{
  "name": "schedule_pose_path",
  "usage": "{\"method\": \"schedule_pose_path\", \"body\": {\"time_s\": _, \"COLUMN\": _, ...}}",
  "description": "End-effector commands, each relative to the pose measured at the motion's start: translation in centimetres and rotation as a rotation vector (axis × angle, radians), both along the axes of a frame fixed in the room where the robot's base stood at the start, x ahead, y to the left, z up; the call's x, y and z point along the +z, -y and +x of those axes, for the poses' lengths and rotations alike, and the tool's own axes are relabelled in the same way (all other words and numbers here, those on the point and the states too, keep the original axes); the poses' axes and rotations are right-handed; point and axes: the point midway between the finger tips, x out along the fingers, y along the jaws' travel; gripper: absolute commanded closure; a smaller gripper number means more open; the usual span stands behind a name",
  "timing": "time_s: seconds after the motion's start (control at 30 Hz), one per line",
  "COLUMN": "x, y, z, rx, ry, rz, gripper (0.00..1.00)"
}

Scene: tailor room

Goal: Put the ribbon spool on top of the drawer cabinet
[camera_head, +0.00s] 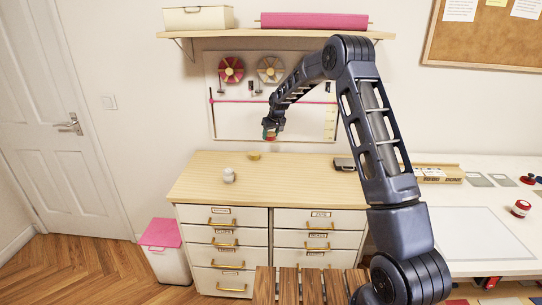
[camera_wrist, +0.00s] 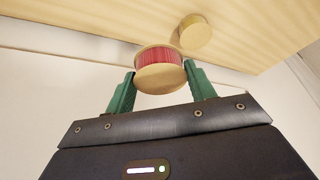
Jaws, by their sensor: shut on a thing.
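The ribbon spool (camera_wrist: 160,68) has pink-red ribbon between pale wooden discs. In the wrist view it sits between the two green fingers of my gripper (camera_wrist: 160,82), which is shut on it. In the head view my gripper (camera_head: 270,130) shows small, with the spool at its tip, in front of the pegboard and apparently above the cabinet top. The drawer cabinet (camera_head: 258,238) has a light wooden top (camera_head: 300,178) and white drawers with brass handles. The exact height of the spool above the top is hard to tell.
A small whitish object (camera_head: 229,175) and a yellowish round thing (camera_head: 254,156) stand on the cabinet top, with a dark box (camera_head: 344,164) at its back right. A wall shelf (camera_head: 275,34) hangs above. The top's front middle is clear.

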Motion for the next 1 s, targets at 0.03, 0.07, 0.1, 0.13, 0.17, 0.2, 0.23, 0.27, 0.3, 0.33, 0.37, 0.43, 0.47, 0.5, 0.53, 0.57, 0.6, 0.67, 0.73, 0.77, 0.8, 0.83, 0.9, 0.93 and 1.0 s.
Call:
{"method": "schedule_pose_path", "body": {"time_s": 0.03, "x": -1.3, "y": 0.0, "z": 0.0, "rx": 0.000, "ry": -0.003, "rz": -0.001, "gripper": 0.68}}
{"method": "schedule_pose_path", "body": {"time_s": 0.07, "x": -1.9, "y": 0.0, "z": 0.0, "rx": 0.000, "ry": -0.003, "rz": -0.001, "gripper": 0.68}}
{"method": "schedule_pose_path", "body": {"time_s": 0.1, "x": -2.8, "y": 0.0, "z": 0.0, "rx": -0.001, "ry": -0.003, "rz": -0.001, "gripper": 0.68}}
{"method": "schedule_pose_path", "body": {"time_s": 0.13, "x": -3.4, "y": 0.0, "z": 0.0, "rx": -0.001, "ry": -0.003, "rz": -0.001, "gripper": 0.68}}
{"method": "schedule_pose_path", "body": {"time_s": 0.17, "x": -3.9, "y": 0.0, "z": 0.0, "rx": -0.001, "ry": -0.002, "rz": 0.000, "gripper": 0.68}}
{"method": "schedule_pose_path", "body": {"time_s": 0.2, "x": -4.7, "y": 0.0, "z": 0.0, "rx": -0.001, "ry": -0.002, "rz": 0.000, "gripper": 0.68}}
{"method": "schedule_pose_path", "body": {"time_s": 0.23, "x": -5.2, "y": 0.0, "z": 0.0, "rx": -0.001, "ry": -0.003, "rz": -0.001, "gripper": 0.68}}
{"method": "schedule_pose_path", "body": {"time_s": 0.27, "x": -5.6, "y": 0.0, "z": 0.0, "rx": -0.001, "ry": -0.003, "rz": 0.000, "gripper": 0.68}}
{"method": "schedule_pose_path", "body": {"time_s": 0.3, "x": -6.0, "y": 0.0, "z": 0.0, "rx": -0.001, "ry": -0.002, "rz": 0.001, "gripper": 0.68}}
{"method": "schedule_pose_path", "body": {"time_s": 0.33, "x": -6.3, "y": 0.0, "z": 0.0, "rx": -0.002, "ry": 0.000, "rz": 0.001, "gripper": 0.68}}
{"method": "schedule_pose_path", "body": {"time_s": 0.37, "x": -6.5, "y": 0.0, "z": 0.0, "rx": -0.002, "ry": 0.000, "rz": 0.001, "gripper": 0.68}}
{"method": "schedule_pose_path", "body": {"time_s": 0.43, "x": -6.9, "y": 0.0, "z": 0.0, "rx": -0.002, "ry": 0.000, "rz": 0.001, "gripper": 0.68}}
{"method": "schedule_pose_path", "body": {"time_s": 0.47, "x": -7.0, "y": 0.0, "z": 0.0, "rx": -0.002, "ry": 0.000, "rz": 0.001, "gripper": 0.68}}
{"method": "schedule_pose_path", "body": {"time_s": 0.5, "x": -7.2, "y": 0.0, "z": 0.0, "rx": -0.002, "ry": 0.000, "rz": 0.001, "gripper": 0.68}}
{"method": "schedule_pose_path", "body": {"time_s": 0.53, "x": -7.3, "y": 0.0, "z": 0.0, "rx": -0.002, "ry": -0.001, "rz": 0.000, "gripper": 0.68}}
{"method": "schedule_pose_path", "body": {"time_s": 0.57, "x": -7.5, "y": 0.0, "z": 0.0, "rx": -0.002, "ry": -0.001, "rz": 0.000, "gripper": 0.68}}
{"method": "schedule_pose_path", "body": {"time_s": 0.6, "x": -7.9, "y": 0.0, "z": 0.0, "rx": -0.001, "ry": -0.002, "rz": 0.001, "gripper": 0.68}}
{"method": "schedule_pose_path", "body": {"time_s": 0.67, "x": -8.7, "y": 0.0, "z": 0.0, "rx": -0.002, "ry": -0.001, "rz": 0.000, "gripper": 0.68}}
{"method": "schedule_pose_path", "body": {"time_s": 0.73, "x": -9.7, "y": 0.0, "z": 0.0, "rx": -0.001, "ry": -0.003, "rz": 0.000, "gripper": 0.68}}
{"method": "schedule_pose_path", "body": {"time_s": 0.77, "x": -10.1, "y": 0.0, "z": 0.0, "rx": -0.001, "ry": -0.003, "rz": 0.000, "gripper": 0.68}}
{"method": "schedule_pose_path", "body": {"time_s": 0.8, "x": -10.6, "y": 0.0, "z": 0.0, "rx": -0.001, "ry": -0.001, "rz": 0.000, "gripper": 0.68}}
{"method": "schedule_pose_path", "body": {"time_s": 0.83, "x": -10.9, "y": 0.0, "z": 0.0, "rx": -0.001, "ry": -0.001, "rz": 0.000, "gripper": 0.68}}
{"method": "schedule_pose_path", "body": {"time_s": 0.9, "x": -11.3, "y": 0.0, "z": 0.0, "rx": -0.001, "ry": 0.000, "rz": 0.000, "gripper": 0.68}}
{"method": "schedule_pose_path", "body": {"time_s": 0.93, "x": -11.3, "y": 0.0, "z": 0.0, "rx": -0.001, "ry": 0.001, "rz": 0.001, "gripper": 0.68}}
{"method": "schedule_pose_path", "body": {"time_s": 1.0, "x": -11.2, "y": 0.0, "z": 0.1, "rx": -0.001, "ry": 0.001, "rz": 0.001, "gripper": 0.68}}
